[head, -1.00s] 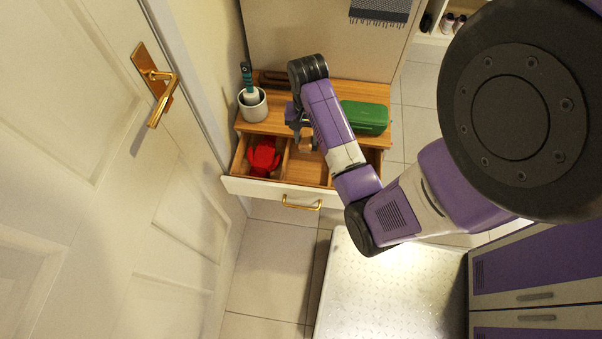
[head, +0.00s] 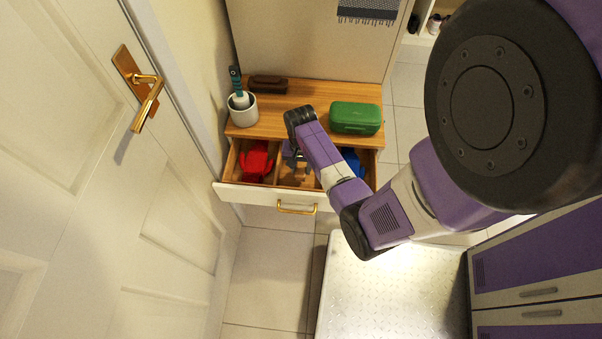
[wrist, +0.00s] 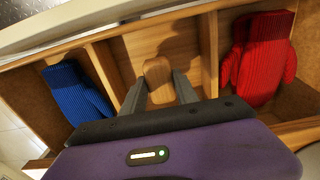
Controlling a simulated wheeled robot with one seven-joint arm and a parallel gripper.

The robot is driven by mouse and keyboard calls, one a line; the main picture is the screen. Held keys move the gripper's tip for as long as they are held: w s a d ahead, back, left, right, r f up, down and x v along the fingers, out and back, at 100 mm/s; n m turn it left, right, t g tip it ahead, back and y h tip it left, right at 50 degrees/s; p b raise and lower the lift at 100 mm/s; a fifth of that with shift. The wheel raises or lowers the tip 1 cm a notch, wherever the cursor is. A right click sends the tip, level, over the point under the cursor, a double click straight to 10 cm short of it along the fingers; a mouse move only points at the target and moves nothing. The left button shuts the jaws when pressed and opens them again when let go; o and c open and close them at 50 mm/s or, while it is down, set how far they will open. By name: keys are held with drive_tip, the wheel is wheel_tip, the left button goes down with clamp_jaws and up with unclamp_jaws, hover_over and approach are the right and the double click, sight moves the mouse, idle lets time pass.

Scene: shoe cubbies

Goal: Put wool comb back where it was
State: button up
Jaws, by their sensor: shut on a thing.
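The wool comb (wrist: 158,76) shows as a light wooden piece between my gripper's fingers in the wrist view; the rest of it is hidden. My gripper (wrist: 160,88) is shut on it, over the middle compartment of the open drawer (wrist: 150,45). In the head view, the wooden piece (head: 300,171) shows below my gripper (head: 294,160), at the middle compartment. I cannot tell whether the comb touches the drawer floor. The bare wooden floor of the middle compartment shows around it.
Red mittens (wrist: 262,60) lie in one side compartment and blue mittens (wrist: 77,93) in the other, behind thin dividers. On the cabinet top stand a white cup (head: 242,109) with a brush, a brown brush (head: 268,85) and a green case (head: 355,118). A door (head: 90,150) is at left.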

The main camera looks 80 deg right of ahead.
sight(301, 173)
wheel_tip(301, 173, down, 4)
drive_tip(key=shift+r+b, duration=0.2)
drive_tip(key=shift+b, duration=0.15)
drive_tip(key=o, duration=1.2)
wheel_tip(301, 173, up, 12)
drive_tip(key=shift+r+p, duration=0.1)
drive_tip(key=shift+p, duration=1.05)
